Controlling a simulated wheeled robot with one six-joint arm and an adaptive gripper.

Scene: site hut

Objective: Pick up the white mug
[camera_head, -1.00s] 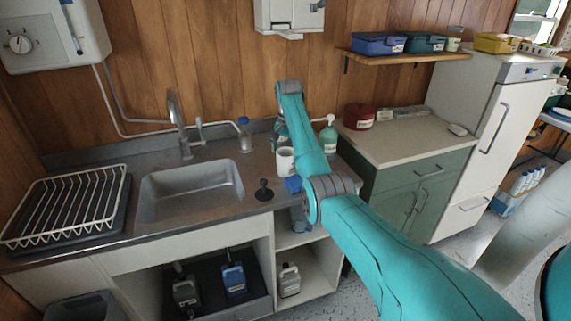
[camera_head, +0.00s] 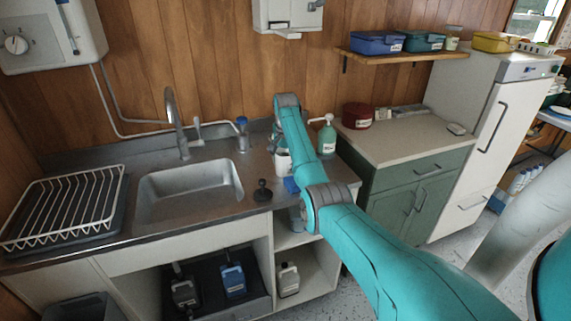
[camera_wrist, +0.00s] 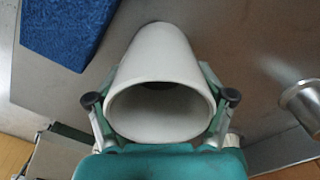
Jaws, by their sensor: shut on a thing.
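The white mug (camera_wrist: 158,60) fills the middle of the wrist view, with its open rim towards the camera. My gripper (camera_wrist: 160,100) is shut on the mug, with one finger against each side of it. In the head view the mug (camera_head: 283,164) shows at the right end of the steel counter, partly hidden by my arm. My gripper is mostly hidden behind my arm there. I cannot tell whether the mug's base touches the counter.
A blue sponge-like block (camera_wrist: 65,30) lies beside the mug, and a metal cylinder (camera_wrist: 302,100) stands to the right. A green pump bottle (camera_head: 327,136) stands behind my arm. A black plunger-like thing (camera_head: 262,191) stands near the counter's front. The sink (camera_head: 188,190) is left.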

